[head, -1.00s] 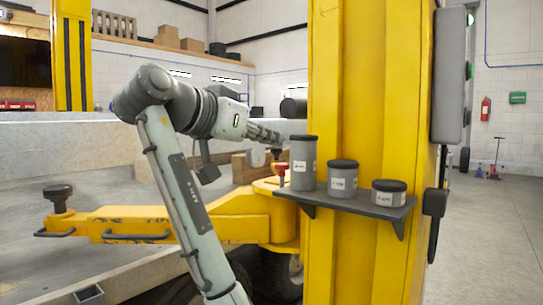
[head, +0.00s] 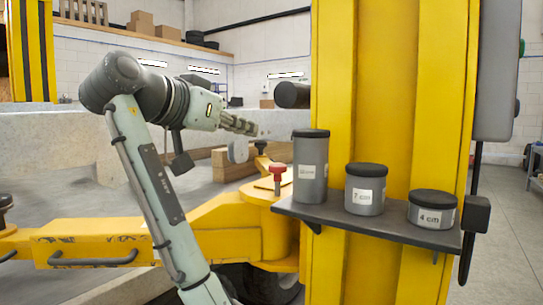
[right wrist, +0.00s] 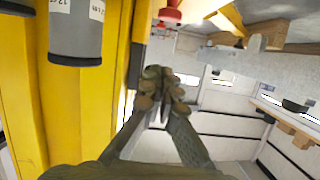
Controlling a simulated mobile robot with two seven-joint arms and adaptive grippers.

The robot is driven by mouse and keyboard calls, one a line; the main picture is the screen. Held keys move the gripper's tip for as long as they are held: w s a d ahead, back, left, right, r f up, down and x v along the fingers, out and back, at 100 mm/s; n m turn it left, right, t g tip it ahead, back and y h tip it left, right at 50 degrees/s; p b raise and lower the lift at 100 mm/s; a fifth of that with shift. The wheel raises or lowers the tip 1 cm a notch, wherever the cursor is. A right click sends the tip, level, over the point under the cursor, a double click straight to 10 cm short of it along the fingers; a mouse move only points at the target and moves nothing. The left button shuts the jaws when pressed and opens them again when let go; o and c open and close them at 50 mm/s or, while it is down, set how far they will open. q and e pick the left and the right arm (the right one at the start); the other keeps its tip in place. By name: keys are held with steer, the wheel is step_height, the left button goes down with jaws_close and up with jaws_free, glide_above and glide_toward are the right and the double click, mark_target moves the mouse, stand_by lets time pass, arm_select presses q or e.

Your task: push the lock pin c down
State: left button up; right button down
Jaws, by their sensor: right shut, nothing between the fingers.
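The lock pin, with a red knob (head: 278,171), stands upright on the yellow arm pivot beside the column; I take it for lock pin c, though no letter shows. In the right wrist view a red knob (right wrist: 170,15) shows at the top edge, partly cut off. My right gripper (head: 250,127) is shut and empty, above and left of the red knob in the head view, apart from it. In the right wrist view its closed fingers (right wrist: 163,86) point into free space. My left gripper is not in view.
A yellow column (head: 385,120) stands right of the pin. Its grey shelf (head: 360,222) holds three labelled adapters: tall (head: 311,175), medium (head: 366,193) and short (head: 432,213). A yellow swing arm (head: 110,238) extends left. A grey beam (head: 60,150) runs behind.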

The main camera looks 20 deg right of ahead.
glide_above(278, 173)
step_height(278, 173, down, 3)
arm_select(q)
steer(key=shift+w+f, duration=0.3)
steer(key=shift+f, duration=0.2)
arm_select(e)
steer(key=shift+a+f, duration=0.25)
steer(key=shift+f, duration=0.7)
steer(key=shift+a+f, duration=0.2)
steer(key=shift+f, duration=0.7)
